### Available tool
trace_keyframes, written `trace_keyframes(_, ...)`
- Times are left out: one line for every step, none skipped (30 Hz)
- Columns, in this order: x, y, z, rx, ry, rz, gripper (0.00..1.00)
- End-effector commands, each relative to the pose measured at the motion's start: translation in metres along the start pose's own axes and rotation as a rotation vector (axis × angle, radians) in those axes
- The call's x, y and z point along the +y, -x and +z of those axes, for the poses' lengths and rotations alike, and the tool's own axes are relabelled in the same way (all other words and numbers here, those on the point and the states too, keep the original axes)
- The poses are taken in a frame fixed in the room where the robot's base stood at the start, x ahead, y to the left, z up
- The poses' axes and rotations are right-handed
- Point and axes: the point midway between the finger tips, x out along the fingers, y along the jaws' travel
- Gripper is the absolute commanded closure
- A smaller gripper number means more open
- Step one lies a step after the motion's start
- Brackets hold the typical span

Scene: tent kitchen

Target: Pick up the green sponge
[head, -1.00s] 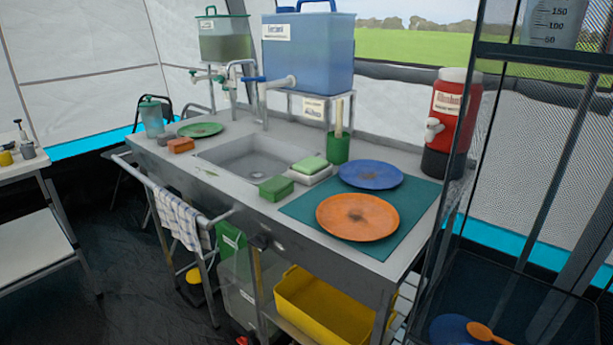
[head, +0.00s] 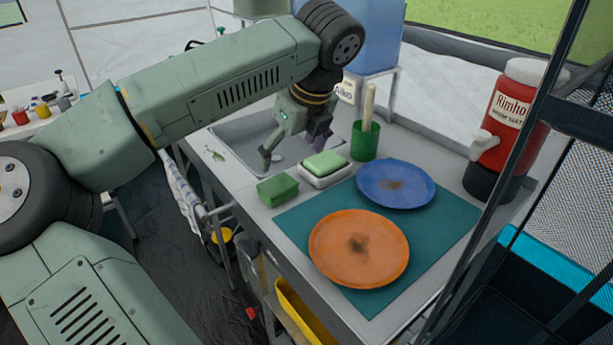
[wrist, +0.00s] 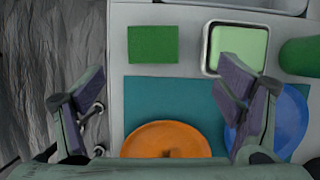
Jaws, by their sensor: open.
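A dark green block that looks like the green sponge (head: 278,190) lies on the counter by its front edge, left of a light green bar (head: 325,162) in a white dish (head: 322,181). In the wrist view the dark green sponge (wrist: 153,44) is at the upper middle and the light green bar (wrist: 237,40) is to its right, partly covered by a finger. My gripper (head: 293,150) is open and empty, above the counter near the sink. In the wrist view the sponge lies beyond the open fingers (wrist: 150,100), between their lines.
A teal mat (head: 300,222) holds an orange plate (head: 358,248) and a blue plate (head: 396,184). A green cup (head: 365,141) with a brush stands behind the white dish. The sink (head: 240,132) is behind the sponge. A red drink cooler (head: 505,125) stands at right.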

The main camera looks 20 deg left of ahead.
Motion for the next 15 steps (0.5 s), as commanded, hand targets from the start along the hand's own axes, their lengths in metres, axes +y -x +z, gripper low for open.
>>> trace_keyframes(0.004, -0.004, 0.004, -0.007, 0.012, 0.017, 0.14)
trace_keyframes(0.005, -0.008, 0.004, -0.008, 0.015, 0.022, 0.14)
trace_keyframes(0.006, -0.014, 0.004, -0.007, 0.017, 0.024, 0.14)
trace_keyframes(0.006, -0.019, 0.004, -0.006, 0.016, 0.023, 0.14)
trace_keyframes(0.006, -0.024, 0.004, -0.006, 0.015, 0.022, 0.14)
trace_keyframes(0.006, -0.03, 0.003, -0.004, 0.013, 0.021, 0.14)
trace_keyframes(0.005, -0.035, 0.004, -0.005, 0.014, 0.02, 0.14)
trace_keyframes(0.005, -0.039, 0.004, -0.005, 0.013, 0.019, 0.14)
trace_keyframes(0.006, -0.044, 0.003, -0.005, 0.013, 0.019, 0.14)
trace_keyframes(0.006, -0.048, 0.003, -0.005, 0.013, 0.019, 0.14)
trace_keyframes(0.005, -0.051, 0.003, -0.005, 0.013, 0.018, 0.14)
trace_keyframes(0.005, -0.053, 0.003, -0.006, 0.012, 0.017, 0.14)
trace_keyframes(0.005, -0.055, 0.003, -0.006, 0.011, 0.017, 0.14)
trace_keyframes(0.005, -0.056, 0.003, -0.006, 0.011, 0.016, 0.14)
trace_keyframes(0.006, -0.059, 0.003, -0.006, 0.011, 0.017, 0.14)
